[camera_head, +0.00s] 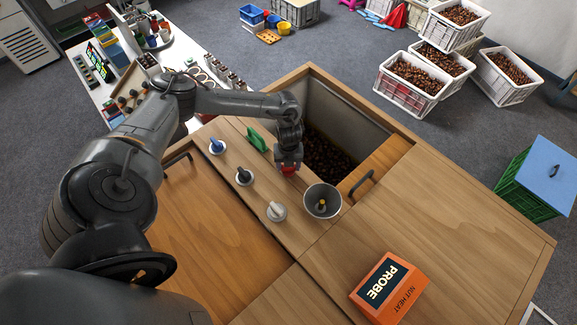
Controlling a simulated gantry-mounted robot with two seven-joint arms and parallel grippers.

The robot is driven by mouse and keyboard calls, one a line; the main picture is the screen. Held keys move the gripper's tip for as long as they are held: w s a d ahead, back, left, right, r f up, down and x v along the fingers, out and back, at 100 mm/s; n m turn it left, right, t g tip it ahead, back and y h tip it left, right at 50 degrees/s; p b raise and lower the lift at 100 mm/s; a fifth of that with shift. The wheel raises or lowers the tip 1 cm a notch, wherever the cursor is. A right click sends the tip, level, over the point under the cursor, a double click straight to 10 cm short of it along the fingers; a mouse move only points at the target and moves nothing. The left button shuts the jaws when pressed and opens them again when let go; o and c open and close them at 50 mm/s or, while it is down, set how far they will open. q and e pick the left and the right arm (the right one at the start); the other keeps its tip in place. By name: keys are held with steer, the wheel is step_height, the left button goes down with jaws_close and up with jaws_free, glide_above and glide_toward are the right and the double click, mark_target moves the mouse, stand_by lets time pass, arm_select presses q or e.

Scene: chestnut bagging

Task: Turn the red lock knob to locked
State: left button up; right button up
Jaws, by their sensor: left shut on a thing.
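The red lock knob (288,170) sits on the wooden panel beside the open bin. Only its lower part shows, under my left gripper (288,162). My left gripper points down over the knob and is shut on it. The fingers hide most of the knob, so I cannot tell which way it is turned. My right gripper is not in view.
Blue (216,145), black (243,176) and white (277,211) knobs and a green handle (256,138) share the panel. A metal cup (322,201) stands close right of my gripper. An orange probe box (389,288) lies on the right lid.

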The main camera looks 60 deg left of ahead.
arm_select(q)
steer(key=m+b, duration=0.3)
steer(key=m, duration=0.3)
steer(key=shift+f+b, duration=0.1)
steer(key=shift+b, duration=0.25)
steer(key=shift+m+b, duration=1.05)
steer(key=shift+m, duration=0.95)
steer(key=shift+r, duration=0.2)
steer(key=o, duration=1.1)
steer(key=shift+c, duration=0.2)
